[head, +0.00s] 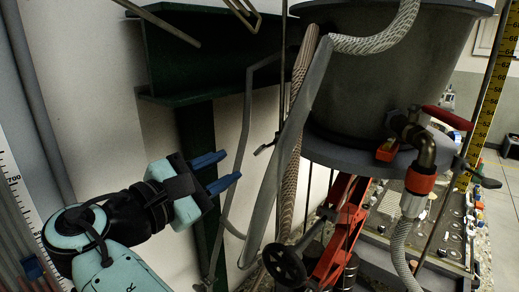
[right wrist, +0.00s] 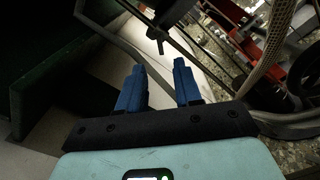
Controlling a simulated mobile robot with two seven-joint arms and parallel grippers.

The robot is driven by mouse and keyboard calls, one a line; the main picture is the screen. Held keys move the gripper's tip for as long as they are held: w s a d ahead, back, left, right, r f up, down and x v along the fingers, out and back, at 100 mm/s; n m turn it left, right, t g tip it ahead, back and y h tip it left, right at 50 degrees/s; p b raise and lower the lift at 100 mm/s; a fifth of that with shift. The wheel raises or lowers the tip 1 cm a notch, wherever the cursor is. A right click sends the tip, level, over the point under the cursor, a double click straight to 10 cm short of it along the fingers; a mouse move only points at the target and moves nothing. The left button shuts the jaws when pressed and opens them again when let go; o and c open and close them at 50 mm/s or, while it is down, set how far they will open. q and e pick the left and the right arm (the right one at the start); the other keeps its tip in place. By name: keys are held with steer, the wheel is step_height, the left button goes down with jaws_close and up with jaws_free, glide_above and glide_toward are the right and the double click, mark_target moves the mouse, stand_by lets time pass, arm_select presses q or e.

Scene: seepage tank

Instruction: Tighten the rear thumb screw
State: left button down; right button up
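My right gripper (head: 231,166) is in the left middle of the head view, its two blue fingers pointing right. In the right wrist view the gripper (right wrist: 160,67) has its fingers apart with nothing between them. A small dark piece (head: 264,148) sticks out from a thin upright rod, right of the fingertips and apart from them; it may be the rear thumb screw. A dark piece (right wrist: 158,40) beyond the fingertips in the right wrist view may be the same one. My left gripper is not in view.
A grey hose (head: 290,140) and a braided hose (head: 298,110) hang right of the gripper. A green steel beam (head: 210,50) is above it. A large grey tank (head: 390,75) stands at right over a red jack (head: 342,225) with a black handwheel (head: 284,264).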

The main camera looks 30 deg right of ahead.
mark_target(257, 151)
steer(key=x, duration=1.1)
steer(key=shift+p, duration=0.3)
steer(key=shift+a, duration=0.1)
jaws_close()
